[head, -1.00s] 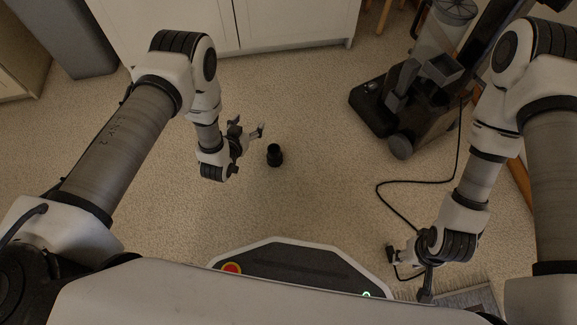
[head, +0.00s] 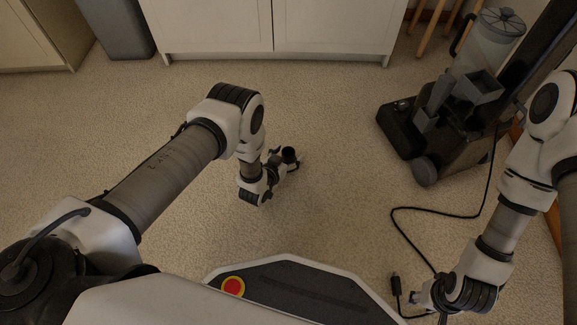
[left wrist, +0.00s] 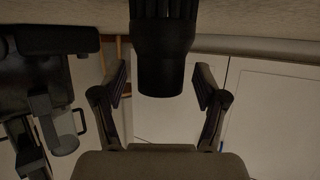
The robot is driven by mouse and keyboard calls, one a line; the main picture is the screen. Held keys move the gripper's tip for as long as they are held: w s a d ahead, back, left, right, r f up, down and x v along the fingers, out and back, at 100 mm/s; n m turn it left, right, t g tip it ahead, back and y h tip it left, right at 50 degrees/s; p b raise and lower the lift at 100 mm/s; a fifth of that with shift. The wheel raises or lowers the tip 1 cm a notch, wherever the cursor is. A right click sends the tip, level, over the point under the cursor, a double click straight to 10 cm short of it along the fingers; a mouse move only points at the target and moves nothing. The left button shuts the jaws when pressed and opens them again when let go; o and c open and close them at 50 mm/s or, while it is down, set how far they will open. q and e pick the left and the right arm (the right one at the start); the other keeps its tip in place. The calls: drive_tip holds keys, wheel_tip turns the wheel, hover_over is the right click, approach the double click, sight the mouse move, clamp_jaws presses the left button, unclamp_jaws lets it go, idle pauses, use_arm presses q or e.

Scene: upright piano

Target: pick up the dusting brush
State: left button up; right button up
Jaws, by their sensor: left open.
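The dusting brush appears to be the small dark round object (head: 291,153) on the floor ahead, partly hidden by my left gripper. In the left wrist view it is a black ribbed cylinder (left wrist: 163,50) with a narrower smooth end, cut off by the top edge. My left gripper (head: 283,161) is open at the brush. In the left wrist view its two fingers (left wrist: 161,80) stand on either side of the smooth end, with a visible gap on each side. My right gripper (head: 428,306) is low at the right, away from the brush; its jaws are unclear.
A dark upright vacuum cleaner (head: 440,135) stands at the right. Its black cord (head: 440,214) runs across the floor to a plug near my right gripper. White cabinets (head: 325,30) and a grey bin (head: 122,28) line the back. The floor between is clear.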

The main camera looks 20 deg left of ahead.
use_arm(q)
drive_tip(key=shift+w+f, duration=0.2)
drive_tip(key=shift+w, duration=0.2)
drive_tip(key=shift+r, duration=0.15)
drive_tip(key=c, duration=1.2)
drive_tip(key=shift+c, duration=0.2)
